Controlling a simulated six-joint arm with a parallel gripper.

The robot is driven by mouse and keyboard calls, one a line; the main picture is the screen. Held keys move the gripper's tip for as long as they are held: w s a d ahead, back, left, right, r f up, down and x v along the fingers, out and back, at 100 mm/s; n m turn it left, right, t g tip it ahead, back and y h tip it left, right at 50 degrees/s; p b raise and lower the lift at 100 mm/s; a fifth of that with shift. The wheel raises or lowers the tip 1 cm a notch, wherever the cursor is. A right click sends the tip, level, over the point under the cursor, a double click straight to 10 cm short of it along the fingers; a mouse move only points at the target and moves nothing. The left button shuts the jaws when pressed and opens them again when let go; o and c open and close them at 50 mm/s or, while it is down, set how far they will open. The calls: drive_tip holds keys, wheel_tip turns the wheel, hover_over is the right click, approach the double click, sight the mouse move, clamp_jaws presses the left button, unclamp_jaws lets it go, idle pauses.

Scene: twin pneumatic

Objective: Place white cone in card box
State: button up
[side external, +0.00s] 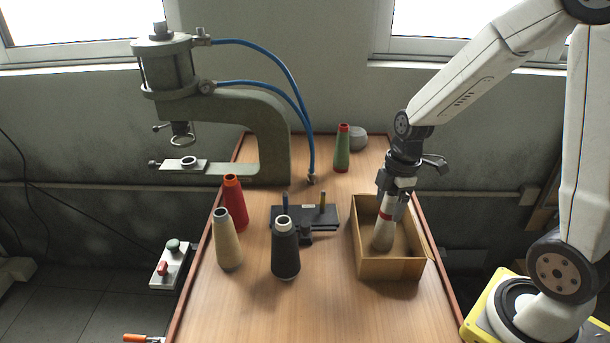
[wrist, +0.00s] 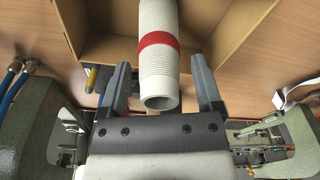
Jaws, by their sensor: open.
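The white cone (side external: 383,232) with a red band stands inside the card box (side external: 391,269), its wide end down and slightly tilted. In the wrist view the cone (wrist: 158,62) points its narrow open end towards my gripper, with the box (wrist: 108,52) behind it. My gripper (side external: 389,204) is over the box at the cone's top. In the wrist view my gripper's fingers (wrist: 160,72) are apart, one on each side of the cone, with visible gaps. Whether the cone's base rests fully on the box floor is hidden by the front wall.
A red cone (side external: 234,204), a beige cone (side external: 226,240) and a black cone (side external: 285,249) stand at left. A black fixture with pegs (side external: 305,219) is mid-table. A green cone (side external: 342,150) stands at the back, near the press (side external: 270,130). The front table is clear.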

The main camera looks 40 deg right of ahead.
drive_tip(key=r, duration=0.4)
drive_tip(key=d+r, duration=0.1)
drive_tip(key=r, duration=0.7)
drive_tip(key=shift+s+d, duration=0.15)
drive_tip(key=shift+s, duration=0.15)
